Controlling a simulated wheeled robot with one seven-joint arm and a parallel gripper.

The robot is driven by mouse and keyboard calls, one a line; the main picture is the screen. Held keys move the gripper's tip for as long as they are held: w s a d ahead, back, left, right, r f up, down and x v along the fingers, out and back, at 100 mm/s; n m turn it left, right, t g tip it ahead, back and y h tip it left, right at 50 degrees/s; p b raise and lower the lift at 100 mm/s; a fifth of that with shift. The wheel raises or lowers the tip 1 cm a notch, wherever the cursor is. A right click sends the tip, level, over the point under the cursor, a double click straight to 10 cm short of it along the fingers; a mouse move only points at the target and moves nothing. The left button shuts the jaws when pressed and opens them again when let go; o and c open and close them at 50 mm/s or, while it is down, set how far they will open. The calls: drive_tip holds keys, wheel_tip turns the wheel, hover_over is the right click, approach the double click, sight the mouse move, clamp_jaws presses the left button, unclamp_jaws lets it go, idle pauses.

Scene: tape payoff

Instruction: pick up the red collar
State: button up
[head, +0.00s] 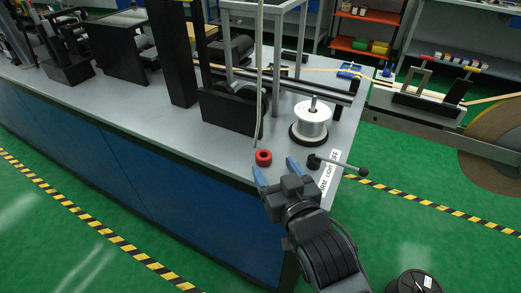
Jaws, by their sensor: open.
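The red collar (263,158) is a small ring with a dark centre. It lies on the grey bench top (220,150) near its front right corner. My gripper (275,167) is open, with two blue fingertips spread apart. The left fingertip is just in front of the collar in the picture and the right one is to its right. The gripper looks empty. I cannot tell its height above the bench or whether a finger touches the collar.
A white spool (311,120) on a black base stands behind and right of the collar. A black block (230,112) and a thin upright rod (259,80) stand behind.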

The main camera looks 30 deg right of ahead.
sight(262, 152)
drive_tip(key=x, duration=0.5)
drive_tip(key=r+x, duration=0.1)
drive_tip(key=x, duration=0.1)
drive_tip(key=shift+w+a+f+p, duration=0.1)
drive_tip(key=shift+w+a+p, duration=0.25)
drive_tip(key=shift+w, duration=0.05)
drive_tip(key=c, duration=1.1)
